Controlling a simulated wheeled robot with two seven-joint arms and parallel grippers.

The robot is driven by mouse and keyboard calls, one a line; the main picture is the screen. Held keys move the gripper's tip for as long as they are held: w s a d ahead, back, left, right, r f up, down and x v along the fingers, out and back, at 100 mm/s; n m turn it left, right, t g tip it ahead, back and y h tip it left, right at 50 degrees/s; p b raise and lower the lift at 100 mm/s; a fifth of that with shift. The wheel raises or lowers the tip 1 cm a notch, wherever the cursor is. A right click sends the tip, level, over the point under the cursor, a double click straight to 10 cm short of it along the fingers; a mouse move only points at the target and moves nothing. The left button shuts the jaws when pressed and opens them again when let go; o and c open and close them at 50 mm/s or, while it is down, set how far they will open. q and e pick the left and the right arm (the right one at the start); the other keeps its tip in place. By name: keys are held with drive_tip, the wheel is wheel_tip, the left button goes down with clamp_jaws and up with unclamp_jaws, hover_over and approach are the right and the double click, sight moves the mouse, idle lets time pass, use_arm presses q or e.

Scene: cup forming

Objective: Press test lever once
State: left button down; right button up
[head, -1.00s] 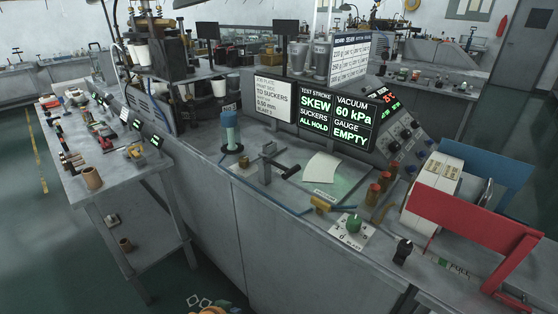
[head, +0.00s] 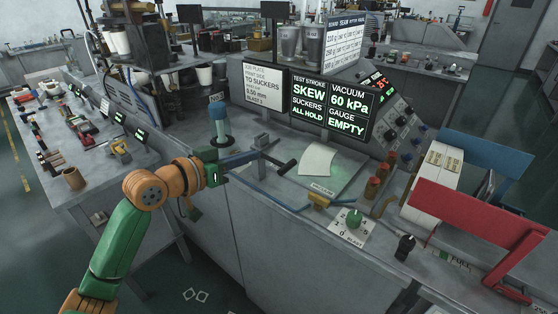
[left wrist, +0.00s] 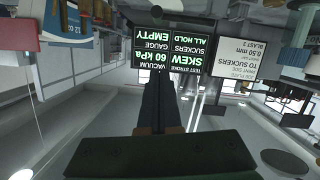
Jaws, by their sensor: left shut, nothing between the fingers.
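The lever that looks like the test lever (head: 285,167) has a black grip on a thin arm and sits on the bench left of the pale sheet (head: 318,158). My left gripper (head: 257,155) reaches in from the left, above the bench and just left of the lever. Its fingers are shut and empty. In the head view they overlap the lever's base, and I cannot tell whether they touch it. The left wrist view is upside down and shows the shut fingers (left wrist: 160,90) in front of the display; the lever is not clear there. My right gripper is not in view.
The display (head: 330,105) reads SKEW, ALL HOLD, 60 kPa and EMPTY. A green knob (head: 354,218), red-capped cylinders (head: 372,188) and a red bracket (head: 470,215) lie to the right.

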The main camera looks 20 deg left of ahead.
use_arm(q)
drive_tip(key=p, duration=0.3)
hover_over(280, 162)
drive_tip(key=s, duration=0.2)
wheel_tip(280, 162, down, 2)
drive_tip(key=f, duration=0.2)
drive_tip(key=f+p, duration=0.1)
drive_tip(key=shift+s+d+f, duration=0.1)
drive_tip(key=shift+s+d, duration=0.15)
drive_tip(key=shift+d, duration=0.15)
drive_tip(key=shift+s+f, duration=0.15)
drive_tip(key=shift+f, duration=0.45)
